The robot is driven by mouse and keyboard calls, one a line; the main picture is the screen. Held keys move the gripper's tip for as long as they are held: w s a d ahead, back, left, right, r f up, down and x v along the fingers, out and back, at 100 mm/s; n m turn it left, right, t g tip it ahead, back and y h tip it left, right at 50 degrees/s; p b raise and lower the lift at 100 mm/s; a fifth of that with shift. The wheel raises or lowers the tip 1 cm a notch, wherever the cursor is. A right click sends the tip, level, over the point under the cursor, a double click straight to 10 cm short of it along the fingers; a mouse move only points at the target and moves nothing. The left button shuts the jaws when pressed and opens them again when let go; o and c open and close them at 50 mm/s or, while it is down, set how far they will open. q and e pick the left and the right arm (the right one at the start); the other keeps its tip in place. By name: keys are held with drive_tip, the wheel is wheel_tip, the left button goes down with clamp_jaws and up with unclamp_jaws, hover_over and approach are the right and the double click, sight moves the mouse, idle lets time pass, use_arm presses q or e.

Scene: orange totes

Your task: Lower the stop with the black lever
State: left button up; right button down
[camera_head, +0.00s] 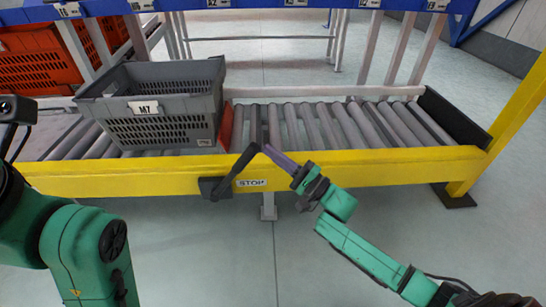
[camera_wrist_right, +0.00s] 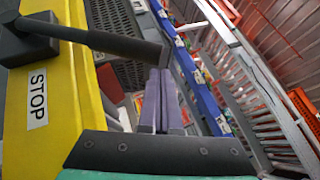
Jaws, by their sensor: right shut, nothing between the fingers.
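The black lever (camera_head: 236,168) is hinged on the front of the yellow rail beside a "STOP" label (camera_head: 251,183). It slants up to the right, its end above the rail's top edge. It crosses the top of the right wrist view (camera_wrist_right: 105,42). An orange-red stop plate (camera_head: 226,128) stands up between the rollers, against the crate's right side. My right gripper (camera_head: 268,151) is shut and empty, its purple-grey fingers (camera_wrist_right: 160,100) close to the lever's end. I cannot tell whether they touch. My left arm shows at the left, but its fingers are out of view.
A grey crate (camera_head: 160,128) labelled M7 sits on the roller conveyor, left of the stop. The rollers (camera_head: 340,125) to its right are empty, up to a dark end plate (camera_head: 452,115). The yellow rail (camera_head: 370,163) runs along the front. Orange totes (camera_head: 38,65) stand behind at left.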

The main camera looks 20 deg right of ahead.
drive_tip(key=shift+a+r, duration=0.1)
drive_tip(key=shift+r, duration=0.1)
idle(0.5)
drive_tip(key=shift+p, duration=0.4)
